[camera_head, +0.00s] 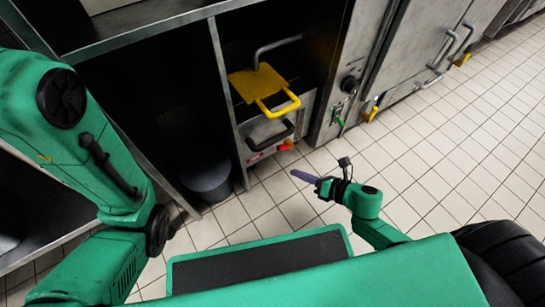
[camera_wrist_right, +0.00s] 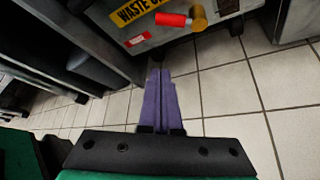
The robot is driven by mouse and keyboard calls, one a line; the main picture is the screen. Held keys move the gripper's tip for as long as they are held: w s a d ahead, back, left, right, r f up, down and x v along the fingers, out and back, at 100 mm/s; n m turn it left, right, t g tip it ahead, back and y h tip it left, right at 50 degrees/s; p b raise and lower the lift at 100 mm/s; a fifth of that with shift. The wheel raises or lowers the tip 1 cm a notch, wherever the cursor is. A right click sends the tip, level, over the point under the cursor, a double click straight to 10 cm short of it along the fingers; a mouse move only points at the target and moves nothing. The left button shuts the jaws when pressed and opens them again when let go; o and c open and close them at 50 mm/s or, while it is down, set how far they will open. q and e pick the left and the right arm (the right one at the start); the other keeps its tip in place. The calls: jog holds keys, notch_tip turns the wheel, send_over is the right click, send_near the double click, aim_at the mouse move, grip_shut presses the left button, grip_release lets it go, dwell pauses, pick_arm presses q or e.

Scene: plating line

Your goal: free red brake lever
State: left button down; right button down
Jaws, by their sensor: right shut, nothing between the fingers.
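The red lever (camera_head: 285,146) is small in the head view, low on the front of a metal unit under a yellow looped handle. In the right wrist view the red lever (camera_wrist_right: 172,19) lies roughly level at the top, its right end by a brass-coloured knob (camera_wrist_right: 197,18). My right gripper (camera_head: 304,176) has purple fingers, shut and empty, below and to the right of the lever in the head view, apart from it. In the wrist view the right gripper (camera_wrist_right: 161,74) points up towards the unit, below the lever. My left arm shows at the left, but its gripper is out of view.
A yellow label reading "WASTE" (camera_wrist_right: 135,10) is on the unit. A yellow plate with a looped handle (camera_head: 265,84) and a black handle (camera_head: 270,136) sit above the lever. A dark round bin (camera_head: 208,180) stands left. Tiled floor (camera_head: 430,160) is open at right.

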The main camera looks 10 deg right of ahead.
jog(key=b+x, duration=0.3)
jog(key=x, duration=0.5)
jog(key=shift+s+d+f+b, duration=0.1)
jog(key=shift+d+f+b, duration=0.1)
jog(key=shift+b, duration=0.2)
jog(key=w+r, duration=0.1)
jog(key=w+d+r, duration=0.1)
jog(key=r, duration=0.1)
jog(key=shift+d+r, duration=0.1)
jog(key=shift+r, duration=0.05)
jog(key=shift+r+m+y, duration=0.15)
jog(key=shift+m+y, duration=0.15)
